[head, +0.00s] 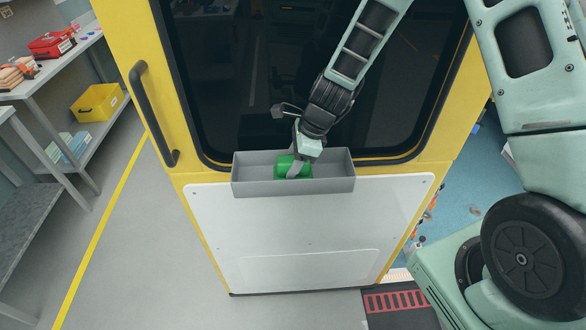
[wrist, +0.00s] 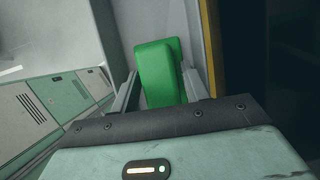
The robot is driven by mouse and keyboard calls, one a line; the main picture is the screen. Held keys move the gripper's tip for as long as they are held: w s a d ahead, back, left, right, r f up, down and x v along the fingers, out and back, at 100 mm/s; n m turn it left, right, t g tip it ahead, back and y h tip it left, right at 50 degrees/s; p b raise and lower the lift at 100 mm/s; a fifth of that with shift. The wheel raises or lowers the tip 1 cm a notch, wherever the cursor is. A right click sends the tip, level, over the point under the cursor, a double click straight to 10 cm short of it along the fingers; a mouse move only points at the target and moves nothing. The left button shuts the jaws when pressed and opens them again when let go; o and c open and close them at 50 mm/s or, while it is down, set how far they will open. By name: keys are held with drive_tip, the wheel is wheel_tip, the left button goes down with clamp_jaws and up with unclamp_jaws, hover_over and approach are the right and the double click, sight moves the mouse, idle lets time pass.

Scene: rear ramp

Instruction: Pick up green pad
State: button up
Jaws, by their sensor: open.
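The green pad (head: 284,167) lies in the grey tray (head: 294,187) fixed to the front of the yellow-framed door. My gripper (head: 298,170) reaches down into the tray at the pad, and its fingers cover part of it. In the wrist view the green pad (wrist: 157,75) stands between the two fingers of my gripper (wrist: 156,88), one on each side. The jaws are open; whether either finger touches the pad I cannot tell. The pad's lower end is hidden behind the gripper body.
The yellow-framed door has a dark window (head: 270,70) just behind the tray and a black handle (head: 152,115) at left. Shelves at far left hold a yellow bin (head: 97,102) and a red case (head: 52,44). Open grey floor (head: 140,240) lies left of the door.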

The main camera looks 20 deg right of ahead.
drive_tip(key=shift+c, duration=0.3)
drive_tip(key=c, duration=0.8)
drive_tip(key=shift+r, duration=0.15)
wheel_tip(320, 180, up, 10)
drive_tip(key=shift+f+b, duration=0.1)
drive_tip(key=shift+b, duration=0.8)
